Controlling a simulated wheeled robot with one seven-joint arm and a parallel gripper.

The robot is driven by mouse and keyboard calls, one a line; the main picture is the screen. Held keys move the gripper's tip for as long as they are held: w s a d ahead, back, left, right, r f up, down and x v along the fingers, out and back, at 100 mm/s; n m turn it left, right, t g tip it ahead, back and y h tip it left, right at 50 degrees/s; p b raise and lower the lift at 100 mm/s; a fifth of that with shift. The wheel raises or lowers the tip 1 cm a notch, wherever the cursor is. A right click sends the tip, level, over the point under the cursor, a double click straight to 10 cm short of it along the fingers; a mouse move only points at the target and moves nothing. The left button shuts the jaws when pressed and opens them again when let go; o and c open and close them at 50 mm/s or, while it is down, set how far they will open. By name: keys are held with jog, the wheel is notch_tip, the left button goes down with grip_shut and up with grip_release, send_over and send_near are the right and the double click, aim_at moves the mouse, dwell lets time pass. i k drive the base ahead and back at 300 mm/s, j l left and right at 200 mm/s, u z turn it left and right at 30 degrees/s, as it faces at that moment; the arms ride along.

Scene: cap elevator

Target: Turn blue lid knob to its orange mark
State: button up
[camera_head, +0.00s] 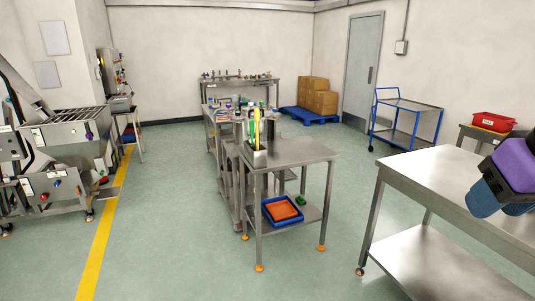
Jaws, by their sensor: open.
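The cap elevator (55,160) appears to be the steel machine at the far left, cut off by the picture edge. A small purple-blue knob (88,132) sits on the side of its slatted hopper, and a small blue part (103,172) shows lower at its right end. I cannot tell which of these is the blue lid knob. An orange mark cannot be made out at this distance. My gripper's fingers are not in view. Part of my arm, purple and dark blue, shows at the right edge, far from the machine.
A yellow floor line (104,220) runs beside the machine. A steel table (290,152) with a lower shelf stands mid-room, holding a blue-and-orange tray (282,210) below. A bare steel bench (430,180) is at right. A blue-framed trolley (407,122) stands behind. Green floor between line and table is clear.

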aim_at(275, 110)
jog(key=i, duration=1.65)
jog(key=i+u, duration=0.2)
jog(key=i, duration=0.3)
jog(key=i+l+u, duration=0.15)
jog(key=i, duration=0.35)
jog(key=i+l+u, duration=0.2)
jog(key=i, duration=0.3)
jog(key=i+l+u, duration=0.15)
jog(key=i+l, duration=0.2)
jog(key=i, duration=0.15)
